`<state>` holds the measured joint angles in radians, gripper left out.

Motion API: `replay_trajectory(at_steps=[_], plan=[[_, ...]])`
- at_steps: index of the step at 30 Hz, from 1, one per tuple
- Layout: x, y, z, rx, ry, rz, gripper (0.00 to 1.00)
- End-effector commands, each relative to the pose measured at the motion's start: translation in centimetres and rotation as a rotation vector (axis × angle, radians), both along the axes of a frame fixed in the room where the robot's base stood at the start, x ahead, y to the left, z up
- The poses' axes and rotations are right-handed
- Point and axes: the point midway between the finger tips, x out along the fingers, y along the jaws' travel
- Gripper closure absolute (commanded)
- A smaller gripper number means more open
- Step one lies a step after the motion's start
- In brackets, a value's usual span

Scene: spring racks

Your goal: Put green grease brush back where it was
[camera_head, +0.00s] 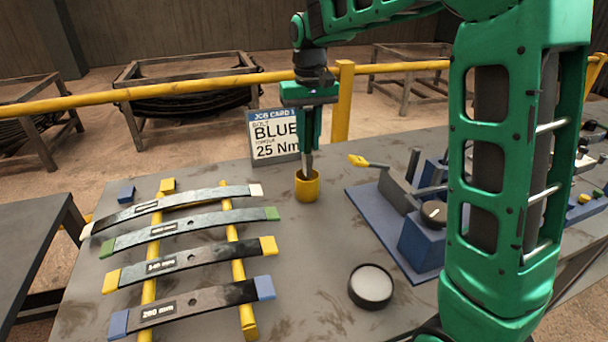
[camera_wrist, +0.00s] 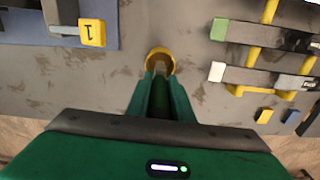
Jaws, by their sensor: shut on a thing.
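A yellow cup (camera_head: 307,191) stands on the grey table in front of the job card; its rim also shows in the wrist view (camera_wrist: 161,50). My gripper (camera_head: 307,150) points straight down over the cup and is shut on the green grease brush. A thin grey part of the brush (camera_head: 307,164) runs down from the fingers into the cup mouth. Its lower end is hidden inside the cup. In the wrist view my fingers (camera_wrist: 160,84) reach to the cup's near rim, and the brush is mostly hidden between them.
Several leaf springs (camera_head: 185,262) with coloured ends lie on yellow rails to the left. The job card (camera_head: 275,135) reads BLUE, 25 Nm. A blue fixture (camera_head: 420,240) is to the right. A round black-rimmed dish (camera_head: 371,286) stands at the front.

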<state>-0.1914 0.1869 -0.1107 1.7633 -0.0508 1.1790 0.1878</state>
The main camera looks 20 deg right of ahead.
Motion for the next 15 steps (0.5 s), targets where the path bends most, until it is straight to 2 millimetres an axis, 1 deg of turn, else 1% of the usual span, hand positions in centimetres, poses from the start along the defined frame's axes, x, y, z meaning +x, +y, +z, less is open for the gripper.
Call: replay_trajectory(at_steps=[1,3,11,15], plan=[[-0.1,0.0,-0.9,-0.001,0.003,0.000,1.00],[-0.1,0.0,-1.9,0.000,0.002,0.000,1.00],[0.0,0.0,-3.8,0.000,0.000,0.001,1.00],[-0.1,0.1,-5.6,0.000,0.002,0.001,1.00]])
